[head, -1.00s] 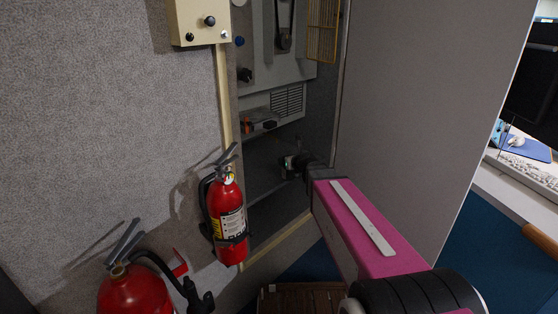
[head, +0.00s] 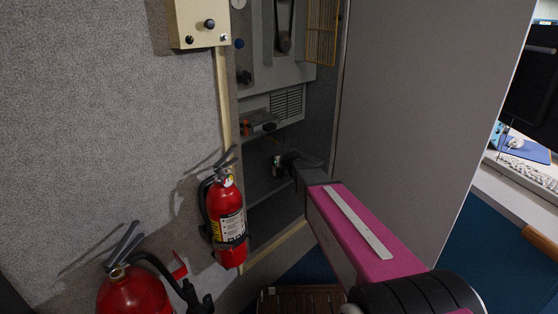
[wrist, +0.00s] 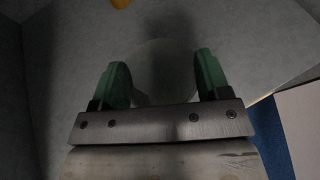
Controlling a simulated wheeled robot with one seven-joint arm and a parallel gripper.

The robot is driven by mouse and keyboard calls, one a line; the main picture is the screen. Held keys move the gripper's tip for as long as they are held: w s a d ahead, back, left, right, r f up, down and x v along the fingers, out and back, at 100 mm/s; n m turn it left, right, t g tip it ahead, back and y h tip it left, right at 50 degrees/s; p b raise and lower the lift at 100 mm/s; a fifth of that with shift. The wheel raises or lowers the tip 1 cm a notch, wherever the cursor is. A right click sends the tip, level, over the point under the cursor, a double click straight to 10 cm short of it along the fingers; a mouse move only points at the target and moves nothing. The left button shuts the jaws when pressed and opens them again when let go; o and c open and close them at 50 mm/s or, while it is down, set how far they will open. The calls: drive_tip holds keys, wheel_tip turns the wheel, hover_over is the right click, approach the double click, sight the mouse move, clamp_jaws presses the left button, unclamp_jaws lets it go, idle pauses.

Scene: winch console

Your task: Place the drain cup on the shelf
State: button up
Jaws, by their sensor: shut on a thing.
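My gripper (head: 279,166) is inside the dark recess of the console, seen small in the head view. In the wrist view its two green fingers (wrist: 164,82) stand apart with a pale grey round shape between them, which looks like the drain cup (wrist: 160,62). The gripper is shut on it. The cup is dim and nearly the same grey as the surface behind it, so its edges are hard to make out. The shelf (head: 268,207) appears to be the grey ledge low in the recess, below the gripper. I cannot tell whether the cup touches it.
A higher ledge (head: 258,127) holds small orange and black items. A red fire extinguisher (head: 228,218) hangs left of the opening, and another (head: 135,292) stands lower left. A large grey panel (head: 425,110) bounds the right side.

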drive_tip(key=shift+f, duration=0.15)
drive_tip(key=o, duration=1.1)
drive_tip(key=shift+s+r, duration=0.1)
drive_tip(key=shift+r, duration=0.1)
drive_tip(key=v, duration=1.2)
drive_tip(key=s+d+f+n+g+h, duration=0.1)
drive_tip(key=s+d+f+n+g, duration=0.3)
drive_tip(key=s+n, duration=0.4)
drive_tip(key=s+d+f+n+g+h, duration=0.2)
drive_tip(key=s+d+f+n+g, duration=0.2)
drive_tip(key=n, duration=0.9)
drive_tip(key=s+d+f+n+g+h, duration=0.2)
drive_tip(key=s+d+f+n+g, duration=0.2)
drive_tip(key=s+f+n, duration=0.5)
drive_tip(key=s+n, duration=0.1)
drive_tip(key=s, duration=0.2)
drive_tip(key=shift+d+g, duration=0.2)
drive_tip(key=shift+g, duration=0.1)
